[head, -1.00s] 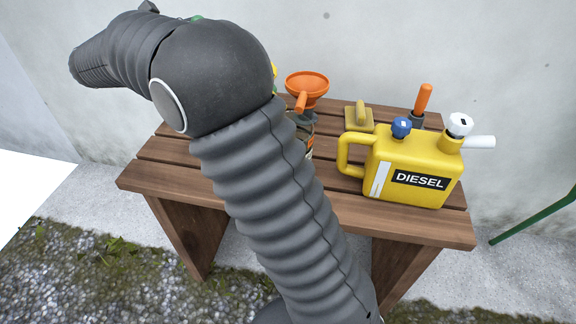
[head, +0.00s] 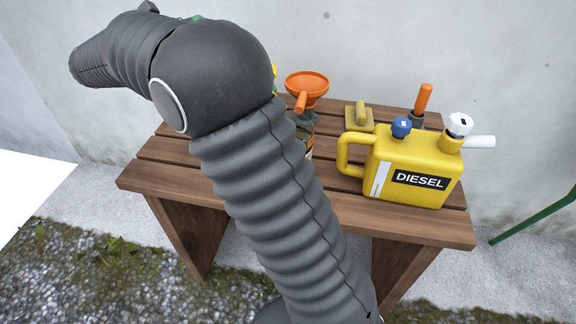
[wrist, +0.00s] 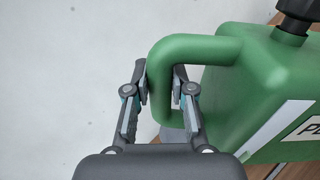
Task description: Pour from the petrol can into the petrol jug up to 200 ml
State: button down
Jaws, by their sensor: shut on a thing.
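In the wrist view the green petrol can (wrist: 262,85) fills the right side, with part of a white label and a black cap at its top. My gripper (wrist: 160,88) is shut on the can's green handle, with one finger on each side of it. In the head view my arm hides the gripper and the petrol can. The level of any liquid does not show.
A wooden bench (head: 330,208) carries a yellow diesel can (head: 418,172), an orange funnel (head: 307,88), a yellow block-like thing (head: 359,118) and an orange-handled tool (head: 423,99). A pale wall stands close behind.

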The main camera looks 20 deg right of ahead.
aim_at(195, 14)
jog(key=shift+s+d+r+m+p, duration=0.1)
jog(key=shift+s+r+m+p, duration=0.15)
jog(key=shift+r, duration=0.3)
jog(key=shift+s+d+r+m+p, duration=0.1)
jog(key=shift+s+r+m+p, duration=0.1)
jog(key=shift+r, duration=0.4)
jog(key=shift+s+d+r+m+p, duration=0.15)
jog(key=shift+s+r+m, duration=0.1)
jog(key=shift+r, duration=0.3)
dwell(6.3)
